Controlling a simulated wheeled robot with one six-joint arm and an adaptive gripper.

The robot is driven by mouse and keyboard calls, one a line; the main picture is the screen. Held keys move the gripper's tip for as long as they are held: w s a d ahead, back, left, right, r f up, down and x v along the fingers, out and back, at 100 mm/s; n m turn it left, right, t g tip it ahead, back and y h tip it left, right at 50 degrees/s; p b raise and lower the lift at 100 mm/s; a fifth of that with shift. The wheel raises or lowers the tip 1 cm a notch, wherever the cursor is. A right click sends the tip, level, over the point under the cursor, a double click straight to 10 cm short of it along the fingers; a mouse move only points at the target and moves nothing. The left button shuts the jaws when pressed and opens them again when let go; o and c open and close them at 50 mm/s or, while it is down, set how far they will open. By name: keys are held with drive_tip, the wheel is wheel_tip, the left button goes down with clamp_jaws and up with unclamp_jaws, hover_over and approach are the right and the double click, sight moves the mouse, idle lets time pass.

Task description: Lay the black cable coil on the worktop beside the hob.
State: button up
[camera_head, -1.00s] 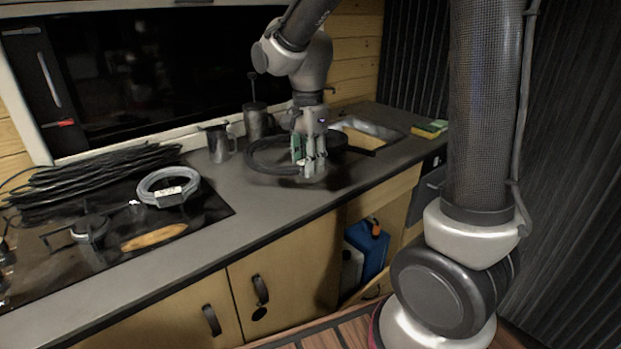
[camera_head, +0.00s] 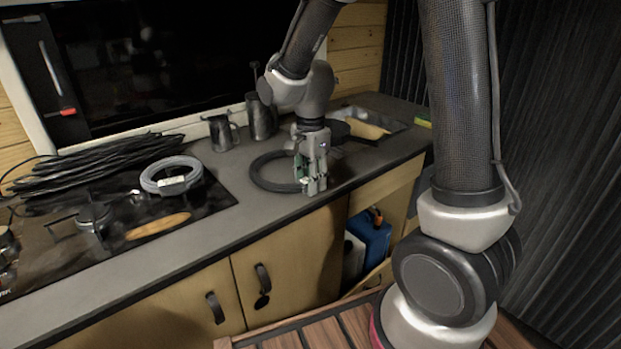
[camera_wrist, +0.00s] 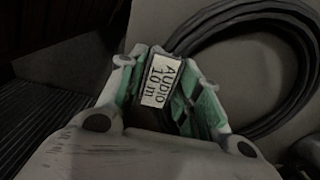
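The black cable coil (camera_head: 262,184) is a flat ring over the grey worktop (camera_head: 235,208), right of the black hob (camera_head: 215,193) with a strip of worktop between. It looks level and at or very near the surface; I cannot tell if it fully rests there. My gripper (camera_head: 315,184) is at the coil's right side, fingers pointing down. In the wrist view my gripper (camera_wrist: 168,95) has its green pads on both sides of the coil's white "AUDIO 10m" label (camera_wrist: 161,82), shut on it. The coil's loop (camera_wrist: 290,95) extends to the right there.
On the hob lie a grey cable coil (camera_head: 152,180) with a white label, a pile of black cable (camera_head: 90,168) and a wooden oval piece (camera_head: 158,225). A metal jug (camera_head: 221,134) and a taller pot (camera_head: 260,118) stand behind the coil. A pan and sink are to the right.

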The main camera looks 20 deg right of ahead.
drive_tip(key=shift+o, duration=1)
wheel_tip(320, 180, up, 11)
drive_tip(key=s+d+r+n+t, duration=0.2)
drive_tip(key=s+d+n, duration=0.4)
drive_tip(key=s, duration=0.3)
drive_tip(key=s+d+r+n+t, duration=0.2)
drive_tip(key=s+d+r+n, duration=0.2)
drive_tip(key=s+d+n, duration=0.2)
drive_tip(key=s+n, duration=0.2)
drive_tip(key=s, duration=0.2)
